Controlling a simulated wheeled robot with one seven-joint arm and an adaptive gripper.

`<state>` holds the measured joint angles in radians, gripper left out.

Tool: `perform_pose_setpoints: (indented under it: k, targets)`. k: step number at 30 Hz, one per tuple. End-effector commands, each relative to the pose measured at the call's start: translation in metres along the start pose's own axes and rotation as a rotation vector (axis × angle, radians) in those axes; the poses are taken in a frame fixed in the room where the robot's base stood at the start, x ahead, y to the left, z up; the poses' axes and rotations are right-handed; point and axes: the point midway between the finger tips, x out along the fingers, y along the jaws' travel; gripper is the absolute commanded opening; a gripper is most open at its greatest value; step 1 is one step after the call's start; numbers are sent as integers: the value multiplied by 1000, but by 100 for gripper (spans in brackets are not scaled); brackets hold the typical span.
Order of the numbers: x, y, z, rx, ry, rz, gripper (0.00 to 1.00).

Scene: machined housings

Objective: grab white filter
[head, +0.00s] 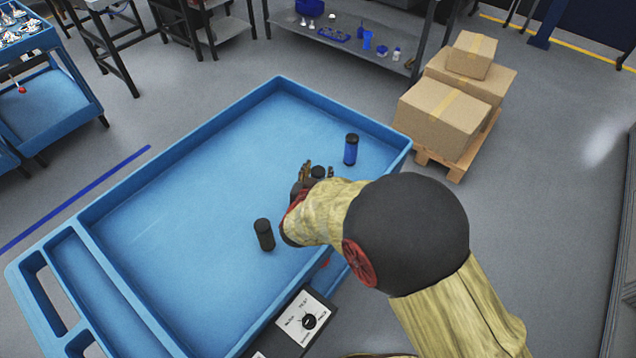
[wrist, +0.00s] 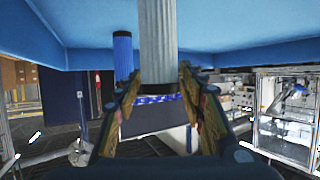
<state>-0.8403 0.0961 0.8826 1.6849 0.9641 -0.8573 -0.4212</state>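The white filter (wrist: 158,40) is a ribbed pale cylinder with a black cap, in the middle of the wrist view. In the head view only its dark cap (head: 317,172) shows by my gripper; the rest of it is hidden. My gripper (head: 315,170) is low over the blue tray. In the wrist view the fingers (wrist: 160,85) are on both sides of the filter's capped end, very near it. I cannot tell whether they press on it. The filter appears upright on the tray.
The blue tray (head: 180,165) has raised rims. A blue filter (head: 351,149) stands behind my gripper and a black filter (head: 264,235) stands in front to the left. The tray's left part is clear. Cardboard boxes (head: 440,115) sit on a pallet beyond.

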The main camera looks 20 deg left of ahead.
Motion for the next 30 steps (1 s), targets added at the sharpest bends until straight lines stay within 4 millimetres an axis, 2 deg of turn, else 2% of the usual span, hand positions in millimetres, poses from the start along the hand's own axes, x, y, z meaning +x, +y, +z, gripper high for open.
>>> perform_pose_setpoints:
  k: [20, 30]
  targets:
    - [0, 0, 0, 0, 0, 0, 0]
    - [-1, 0, -2, 0, 1, 0, 0]
